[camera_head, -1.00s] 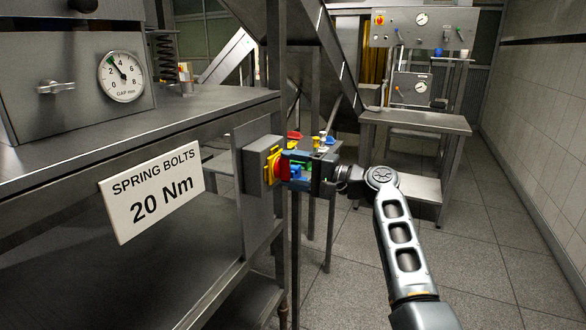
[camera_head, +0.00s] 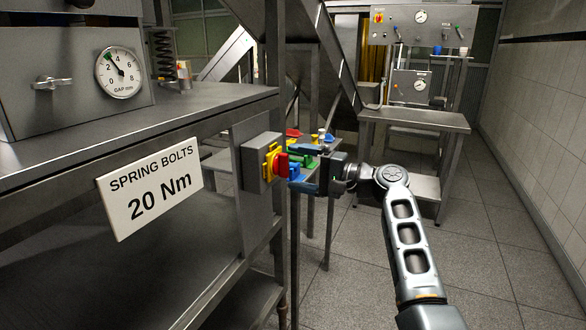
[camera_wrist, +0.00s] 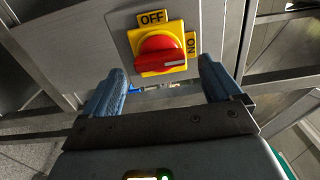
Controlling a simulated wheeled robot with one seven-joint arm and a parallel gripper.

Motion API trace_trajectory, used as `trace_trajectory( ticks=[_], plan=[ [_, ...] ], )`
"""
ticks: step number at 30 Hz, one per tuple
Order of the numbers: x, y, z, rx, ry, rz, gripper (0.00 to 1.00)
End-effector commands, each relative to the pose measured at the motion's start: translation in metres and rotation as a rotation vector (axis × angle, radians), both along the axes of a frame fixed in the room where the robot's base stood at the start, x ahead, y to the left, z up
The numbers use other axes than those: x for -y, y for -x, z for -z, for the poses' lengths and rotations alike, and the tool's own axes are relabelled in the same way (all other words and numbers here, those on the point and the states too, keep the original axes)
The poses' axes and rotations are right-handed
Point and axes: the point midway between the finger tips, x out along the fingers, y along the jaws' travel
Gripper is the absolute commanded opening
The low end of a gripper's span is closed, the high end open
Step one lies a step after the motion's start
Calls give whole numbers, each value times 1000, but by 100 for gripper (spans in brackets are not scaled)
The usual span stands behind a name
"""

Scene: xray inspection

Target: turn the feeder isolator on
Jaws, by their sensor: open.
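The feeder isolator is a red rotary knob (camera_head: 281,165) on a yellow plate (camera_head: 270,162), on a grey box at the end of the steel bench. In the wrist view the red knob (camera_wrist: 160,53) lies crosswise, its white mark at the right end, on the side of the ON label (camera_wrist: 191,46). The OFF label (camera_wrist: 152,17) is above the knob. My gripper (camera_head: 298,169) is open and just right of the knob in the head view, apart from it. In the wrist view its two blue fingers (camera_wrist: 163,73) stand either side below the knob, with nothing between them.
A sign reading SPRING BOLTS 20 Nm (camera_head: 152,189) hangs on the bench front (camera_head: 60,150). A dial gauge (camera_head: 119,72) is above it. Small coloured items lie on a stand (camera_head: 325,160) behind my gripper. A far table (camera_head: 415,121) stands before gauge panels. Floor is free at right.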

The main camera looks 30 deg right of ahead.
Motion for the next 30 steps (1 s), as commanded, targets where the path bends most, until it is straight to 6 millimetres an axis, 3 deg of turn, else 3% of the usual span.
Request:
trace_trajectory(
  ticks=[6,12,30],
  plan=[
    [22,30,2,-1,1,3,92],
    [33,44,1,-1,-1,1,92],
    [33,47,3,-4,0,3,92]
  ],
)
